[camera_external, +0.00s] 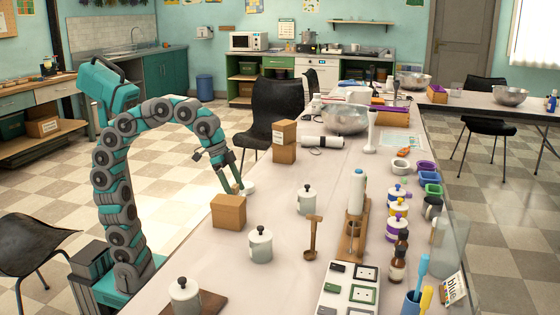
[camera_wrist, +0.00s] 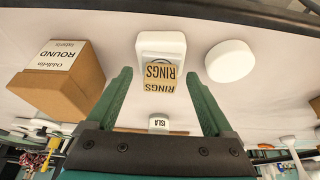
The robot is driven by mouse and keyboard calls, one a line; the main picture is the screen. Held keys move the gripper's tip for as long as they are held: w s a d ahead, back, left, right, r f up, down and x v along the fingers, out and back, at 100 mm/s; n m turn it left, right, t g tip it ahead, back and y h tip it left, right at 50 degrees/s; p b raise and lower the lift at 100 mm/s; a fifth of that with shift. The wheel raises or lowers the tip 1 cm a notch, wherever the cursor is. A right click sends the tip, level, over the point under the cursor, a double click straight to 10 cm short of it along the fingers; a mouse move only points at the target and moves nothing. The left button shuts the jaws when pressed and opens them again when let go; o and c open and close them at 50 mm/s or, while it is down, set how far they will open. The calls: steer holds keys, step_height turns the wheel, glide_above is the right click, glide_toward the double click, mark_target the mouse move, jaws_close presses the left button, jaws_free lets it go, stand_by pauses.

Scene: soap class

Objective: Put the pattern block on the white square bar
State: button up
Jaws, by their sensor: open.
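The pattern block (camera_wrist: 160,78) is a small tan cube with the word RINGS on two faces and a dark arc. In the wrist view it overlaps the lower part of the white square bar (camera_wrist: 160,42). I cannot tell whether it rests on the bar or is just in front of it. My gripper (camera_wrist: 159,75) is open, with its green fingers on either side of the block and visible gaps to both. In the external view my gripper (camera_external: 237,190) is low over the table, beside a small tan piece and a white shape, too small to tell apart.
A white round bar (camera_wrist: 230,61) lies right of the square one. A cardboard box (camera_wrist: 60,78) labelled ROUND stands left; it also shows in the external view (camera_external: 228,212). Lidded white jars (camera_external: 261,245) stand nearby.

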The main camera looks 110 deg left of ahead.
steer(key=v, duration=1.2)
steer(key=shift+p, duration=0.35)
